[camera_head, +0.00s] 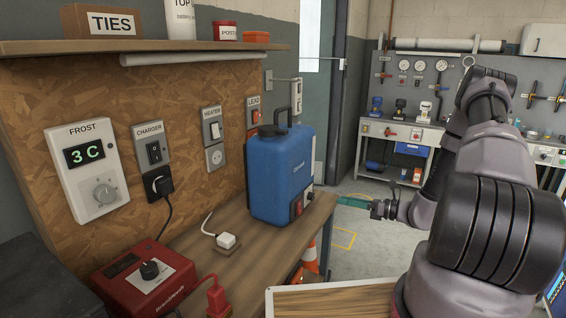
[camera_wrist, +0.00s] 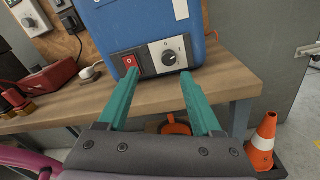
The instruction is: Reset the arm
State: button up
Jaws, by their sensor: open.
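My arm reaches in from the right in the head view, and my gripper (camera_head: 356,204) is near the right end of the wooden bench (camera_head: 215,258). In the wrist view my gripper (camera_wrist: 158,92) has two teal fingers spread apart with nothing between them. Beyond the fingertips is the blue unit (camera_head: 282,172), upright on the bench. Its front panel in the wrist view (camera_wrist: 155,57) carries a red switch (camera_wrist: 130,64) and a dial (camera_wrist: 169,55). I cannot tell from these views whether a fingertip touches the panel.
A red charger (camera_head: 147,278) and a white plug (camera_head: 228,240) lie on the bench. A board behind carries the FROST thermostat (camera_head: 90,168) and several switches. An orange and white cone (camera_wrist: 264,140) stands on the floor beside the bench. Open floor lies beyond.

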jog(key=s+a+r+n+g+h, duration=0.35)
jog(key=r+n, duration=0.35)
jog(key=r, duration=0.4)
jog(key=s+a+r+n+g+h, duration=0.2)
jog(key=s+r+n+g, duration=0.4)
jog(key=r, duration=0.4)
jog(key=s+d+r+n+t+h, duration=0.2)
jog(key=s+r+n+t+h, duration=0.5)
jog(key=s+r+n, duration=0.4)
jog(key=s+r+t, duration=0.1)
jog(key=s+r, duration=0.3)
jog(key=r, duration=0.3)
jog(key=shift+d+r+h, duration=0.2)
jog(key=shift+r+h, duration=0.1)
jog(key=shift+h, duration=0.05)
